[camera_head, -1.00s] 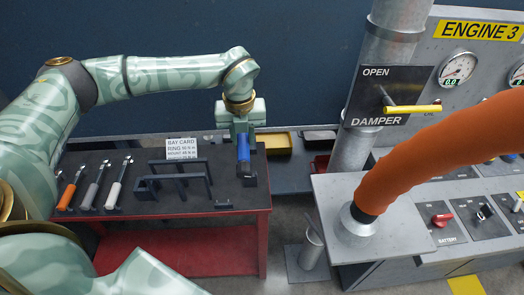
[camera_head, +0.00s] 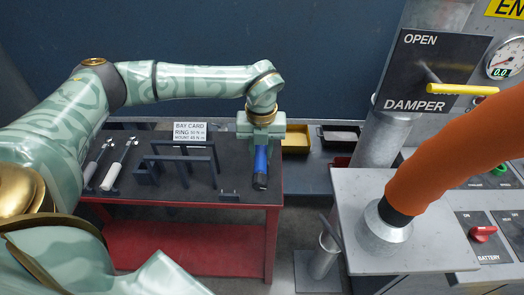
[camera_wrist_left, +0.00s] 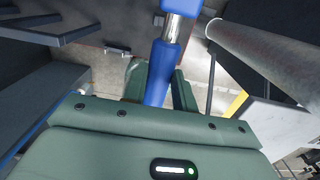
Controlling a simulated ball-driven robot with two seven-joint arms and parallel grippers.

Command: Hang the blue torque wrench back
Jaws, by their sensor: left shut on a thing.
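My left gripper (camera_head: 262,138) is shut on the blue torque wrench (camera_head: 261,168), over the right end of the dark-topped red bench (camera_head: 230,195). In the left wrist view, the blue handle (camera_wrist_left: 160,70) sits between the fingers and a shiny metal shaft (camera_wrist_left: 173,28) runs on beyond it. Whether the wrench touches the bench is unclear. Grey-handled (camera_head: 92,170) and white-handled (camera_head: 113,175) wrenches lie at the bench's left. A dark bracket frame (camera_head: 180,144) stands mid-bench. My right gripper is not in view.
A bay card (camera_head: 190,132) stands behind the frame. A yellow tray (camera_head: 296,140) and a dark tray (camera_head: 340,136) are at the back right. A thick orange hose (camera_head: 440,155) rises from a grey console (camera_head: 350,200) on the right, beside the damper pipe (camera_head: 375,140).

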